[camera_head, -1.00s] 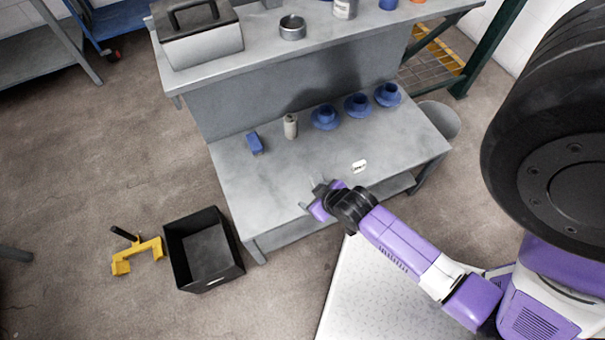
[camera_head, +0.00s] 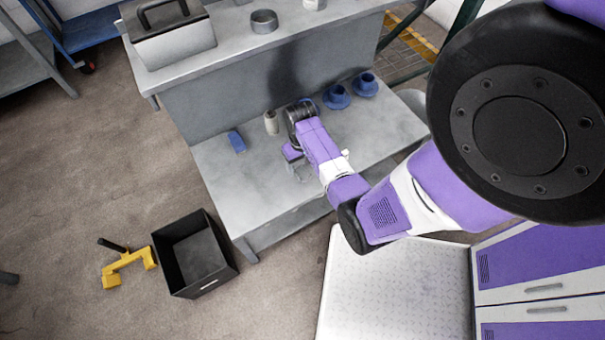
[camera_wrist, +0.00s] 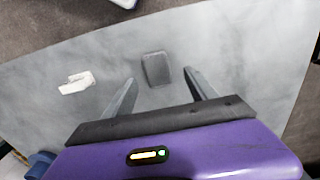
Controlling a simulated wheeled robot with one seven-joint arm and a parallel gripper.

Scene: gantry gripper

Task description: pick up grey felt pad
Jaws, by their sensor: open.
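The grey felt pad (camera_wrist: 156,69) shows in the wrist view as a small dark grey rectangle lying on the pale grey shelf (camera_wrist: 228,48). My gripper (camera_wrist: 160,78) is open, with one finger to each side of the pad's near end in that picture. The gap between the fingers is empty, and I cannot tell the height above the pad. In the head view my gripper (camera_head: 296,163) is over the front part of the lower shelf (camera_head: 222,180). The pad cannot be made out there, near my arm.
A blue block (camera_head: 237,142), a beige bottle (camera_head: 271,123) and blue cups on saucers (camera_head: 337,97) stand along the shelf's back. A black bin (camera_head: 196,256) and yellow tool (camera_head: 126,264) are on the floor.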

